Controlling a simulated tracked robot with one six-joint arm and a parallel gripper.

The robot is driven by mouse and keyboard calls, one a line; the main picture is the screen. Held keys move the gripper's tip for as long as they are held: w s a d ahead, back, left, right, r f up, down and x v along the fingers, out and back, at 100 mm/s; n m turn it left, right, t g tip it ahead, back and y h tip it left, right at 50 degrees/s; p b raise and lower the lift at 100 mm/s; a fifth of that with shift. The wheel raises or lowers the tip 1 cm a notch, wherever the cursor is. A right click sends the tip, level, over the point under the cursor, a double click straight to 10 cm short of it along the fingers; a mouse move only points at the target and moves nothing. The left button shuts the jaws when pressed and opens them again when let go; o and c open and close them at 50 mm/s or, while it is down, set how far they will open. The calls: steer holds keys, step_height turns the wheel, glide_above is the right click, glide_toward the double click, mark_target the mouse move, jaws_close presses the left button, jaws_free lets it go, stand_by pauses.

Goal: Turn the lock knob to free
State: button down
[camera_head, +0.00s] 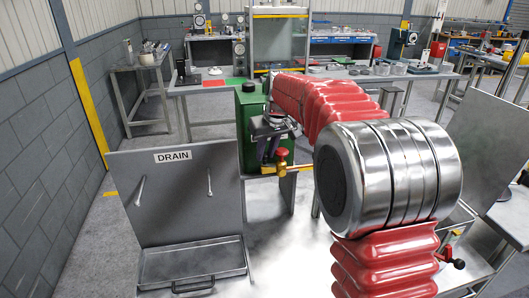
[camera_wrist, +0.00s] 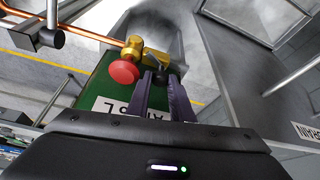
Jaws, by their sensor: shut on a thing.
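My gripper (camera_wrist: 161,80) has its two purple fingers closed on a small dark knob (camera_wrist: 163,72) beside a brass valve fitting (camera_wrist: 132,47). Most of the knob is hidden between the fingers, so I cannot tell its turn position. A red round knob (camera_wrist: 124,72) sits on the brass fitting, just left of the fingers and apart from them. In the head view my gripper (camera_head: 268,146) points down in front of the green box, and the red knob (camera_head: 281,160) shows just right of it. The dark knob cannot be made out there.
A green box (camera_head: 250,122) with a white label (camera_wrist: 113,105) stands behind the valve. A copper pipe (camera_wrist: 88,34) runs to the fitting. A grey panel marked DRAIN (camera_head: 173,200) with a tray (camera_head: 190,262) stands at the left. Workbenches line the back.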

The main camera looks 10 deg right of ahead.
steer(key=m, duration=0.2)
steer(key=m+h, duration=0.1)
steer(key=m, duration=0.1)
steer(key=m+h, duration=0.1)
steer(key=shift+a+m, duration=0.3)
steer(key=shift+m, duration=0.1)
steer(key=m+h, duration=0.1)
steer(key=m, duration=0.1)
steer(key=m+g+h, duration=0.1)
steer(key=m, duration=0.2)
steer(key=shift+w+a, duration=0.15)
steer(key=shift+a, duration=0.05)
steer(key=shift+m, duration=0.4)
steer(key=c, duration=1.9)
jaws_free()
steer(key=shift+o, duration=0.2)
steer(key=v, duration=1.3)
steer(key=shift+a+r, duration=0.2)
steer(key=shift+r, duration=0.15)
